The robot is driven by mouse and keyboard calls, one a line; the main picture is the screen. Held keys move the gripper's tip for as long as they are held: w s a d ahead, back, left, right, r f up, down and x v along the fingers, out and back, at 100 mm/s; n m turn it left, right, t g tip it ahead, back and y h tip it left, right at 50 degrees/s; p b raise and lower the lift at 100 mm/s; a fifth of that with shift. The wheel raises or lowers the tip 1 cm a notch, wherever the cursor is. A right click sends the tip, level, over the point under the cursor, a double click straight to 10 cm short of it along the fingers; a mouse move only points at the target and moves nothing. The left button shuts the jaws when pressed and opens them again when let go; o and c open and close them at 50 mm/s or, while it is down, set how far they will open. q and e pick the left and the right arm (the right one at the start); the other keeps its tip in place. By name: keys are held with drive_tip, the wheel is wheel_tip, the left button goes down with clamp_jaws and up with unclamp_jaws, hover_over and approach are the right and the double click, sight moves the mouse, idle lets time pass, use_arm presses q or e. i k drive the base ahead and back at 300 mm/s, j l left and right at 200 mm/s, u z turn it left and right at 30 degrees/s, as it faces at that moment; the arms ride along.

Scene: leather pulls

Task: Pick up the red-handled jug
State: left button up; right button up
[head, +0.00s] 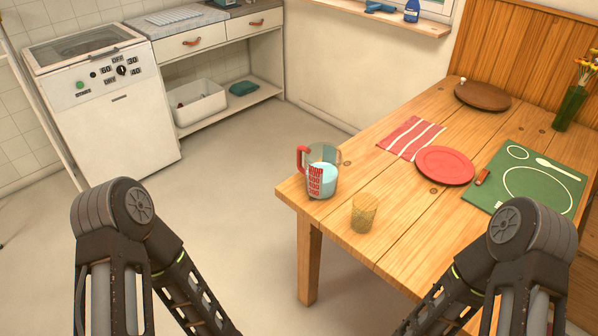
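The red-handled jug (323,174) stands upright near the left corner of the wooden table (388,178). It is clear, with red measuring marks and something pale blue inside. Its red handle (301,158) points to the left. Parts of both my arms show at the bottom of the head view, to the left and right of the jug and apart from it. Neither gripper's fingertips are in the picture.
A yellowish glass (363,212) stands close to the jug, in front and to the right. A red plate (445,166), striped napkin (411,138), green placemat (527,179) and round wooden board (482,96) lie farther right. The floor (235,190) left of the table is clear.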

sight(323, 162)
drive_tip(key=i+j, duration=0.15)
drive_tip(key=j, duration=0.3)
drive_tip(key=i+j, duration=0.15)
drive_tip(key=j, duration=0.35)
drive_tip(key=i+j, duration=0.1)
drive_tip(key=j, duration=0.35)
drive_tip(key=i+j+z, duration=0.1)
drive_tip(key=j, duration=0.35)
drive_tip(key=i+j, duration=0.2)
drive_tip(key=j, duration=0.25)
drive_tip(key=i+j, duration=0.1)
drive_tip(key=j, duration=0.4)
drive_tip(key=i+j, duration=0.1)
drive_tip(key=j, duration=0.35)
drive_tip(key=k+l, duration=0.1)
drive_tip(key=l+z, duration=0.05)
drive_tip(key=l, duration=0.05)
